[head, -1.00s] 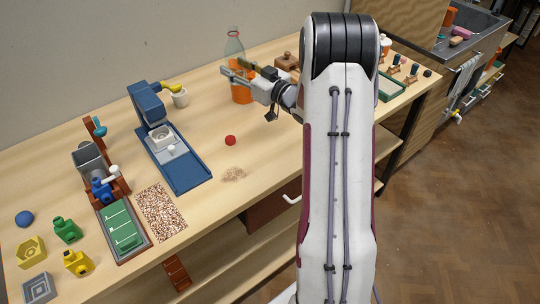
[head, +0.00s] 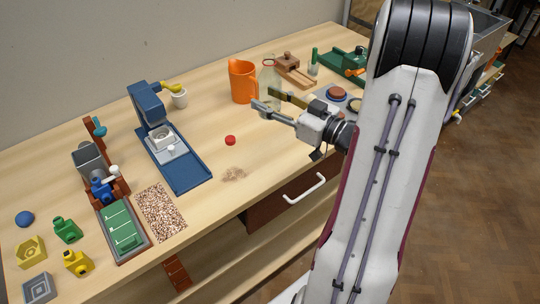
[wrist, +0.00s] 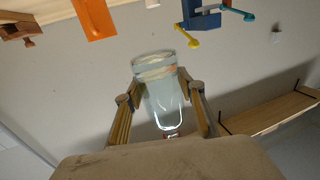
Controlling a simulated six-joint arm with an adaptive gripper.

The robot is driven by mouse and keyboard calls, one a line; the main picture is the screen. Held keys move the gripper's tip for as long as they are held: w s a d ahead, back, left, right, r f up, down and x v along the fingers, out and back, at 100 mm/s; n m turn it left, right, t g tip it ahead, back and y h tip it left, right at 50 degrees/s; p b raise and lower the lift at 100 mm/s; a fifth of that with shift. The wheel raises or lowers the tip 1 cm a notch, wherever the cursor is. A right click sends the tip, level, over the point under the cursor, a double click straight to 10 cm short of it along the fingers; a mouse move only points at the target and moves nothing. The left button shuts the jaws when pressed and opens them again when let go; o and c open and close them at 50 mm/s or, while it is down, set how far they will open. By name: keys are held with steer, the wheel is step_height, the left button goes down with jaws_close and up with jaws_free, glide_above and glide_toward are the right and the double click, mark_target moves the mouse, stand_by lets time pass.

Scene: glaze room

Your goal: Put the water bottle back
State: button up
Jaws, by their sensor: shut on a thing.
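The clear water bottle (head: 269,76) is between the fingers of my gripper (head: 272,104), just right of the orange jug (head: 243,82) in the head view. The fingers are shut on it and hide its lower part. In the wrist view the bottle (wrist: 162,98) sits between both fingers (wrist: 160,112), with a pale liquid look inside. I cannot tell whether it touches the table. The orange jug also shows at the top left of the wrist view (wrist: 96,18). A small red cap (head: 230,140) lies on the table in front of the jug.
A wooden block piece (head: 290,67), round discs (head: 337,94) and a green device (head: 345,62) are at the right.

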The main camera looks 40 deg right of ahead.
steer(key=shift+s+a, duration=0.15)
steer(key=shift+s, duration=0.25)
steer(key=shift+w+f, duration=0.1)
steer(key=shift+f, duration=2.4)
steer(key=shift+f, duration=0.1)
steer(key=shift+f, duration=2.8)
steer(key=shift+f, duration=0.1)
steer(key=shift+f, duration=2)
steer(key=shift+f, duration=0.15)
steer(key=o, duration=1.3)
